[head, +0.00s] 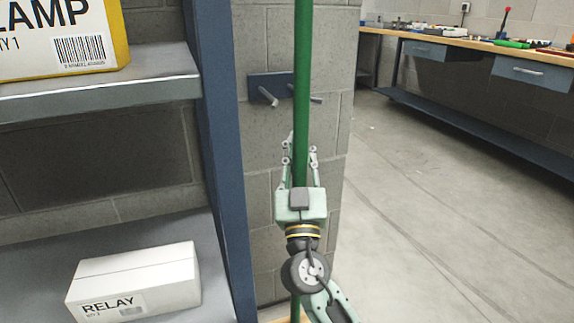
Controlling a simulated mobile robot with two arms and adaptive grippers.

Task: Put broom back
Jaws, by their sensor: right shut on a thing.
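The broom (303,60) shows as a green upright handle that runs from the top of the head view down past my right gripper. My right gripper (301,150) is shut on this handle. The handle passes in front of a dark blue wall holder (257,87) with two grey pegs on the block wall. The handle looks close to the pegs, but I cannot tell whether it touches them or rests between them. The lower end of the broom is mostly hidden behind my gripper and arm. My left gripper is not in view.
A blue shelf rack (222,170) stands at the left, close to the gripper. It holds a yellow lamp box (68,35) and a white relay box (135,282). A workbench (480,48) with tools stands at the back right. The floor (420,200) at right is clear.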

